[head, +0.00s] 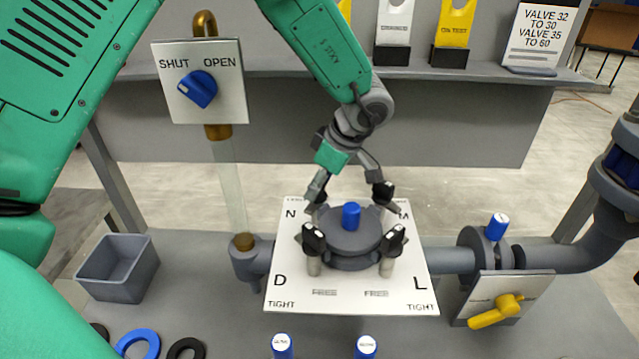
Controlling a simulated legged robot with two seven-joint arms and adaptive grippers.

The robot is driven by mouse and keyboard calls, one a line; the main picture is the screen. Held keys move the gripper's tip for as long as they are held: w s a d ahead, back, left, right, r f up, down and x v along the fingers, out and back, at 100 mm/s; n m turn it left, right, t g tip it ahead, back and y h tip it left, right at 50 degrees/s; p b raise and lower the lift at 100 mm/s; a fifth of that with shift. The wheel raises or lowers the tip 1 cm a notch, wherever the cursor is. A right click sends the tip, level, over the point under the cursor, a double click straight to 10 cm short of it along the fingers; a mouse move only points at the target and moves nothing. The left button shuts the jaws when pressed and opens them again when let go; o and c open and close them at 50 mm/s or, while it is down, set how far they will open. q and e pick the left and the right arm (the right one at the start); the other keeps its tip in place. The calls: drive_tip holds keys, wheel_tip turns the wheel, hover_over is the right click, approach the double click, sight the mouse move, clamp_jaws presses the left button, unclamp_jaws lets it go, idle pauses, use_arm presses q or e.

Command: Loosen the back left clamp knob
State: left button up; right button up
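The filter press body (350,238) is a round dark grey housing with a blue cap (351,215) on a white plate marked N, M, D, L, TIGHT and FREE. The back left clamp knob (316,209) is dark, near the N, and partly hidden by my gripper. The back right knob (384,194) is black, near the M. The front left knob (314,240) and front right knob (393,239) are black on pale posts. My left gripper (348,184) is open above the back of the housing, its left finger close to the back left knob; contact is unclear. My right gripper is out of view.
A SHUT/OPEN panel (199,82) with a blue knob stands back left. A grey bin (118,268) and rings (138,344) lie left. A yellow-handled valve (497,309) and pipes are right. Tagged stands line the rear shelf.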

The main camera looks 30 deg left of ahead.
use_arm(q)
drive_tip(key=shift+a+r+p, duration=0.1)
drive_tip(key=shift+p, duration=0.35)
drive_tip(key=m+t+p, duration=0.1)
drive_tip(key=m+p, duration=0.2)
drive_tip(key=p, duration=0.1)
drive_tip(key=shift+r+m, duration=0.15)
drive_tip(key=shift+m, duration=0.15)
drive_tip(key=shift+a+m+t+p, duration=0.1)
drive_tip(key=shift+m+t+p, duration=0.3)
drive_tip(key=shift+p, duration=0.05)
drive_tip(key=shift+f, duration=0.2)
drive_tip(key=o, duration=1.1)
drive_tip(key=shift+w, duration=0.1)
drive_tip(key=shift+o, duration=0.2)
drive_tip(key=shift+a+f, duration=0.1)
drive_tip(key=shift+a, duration=0.05)
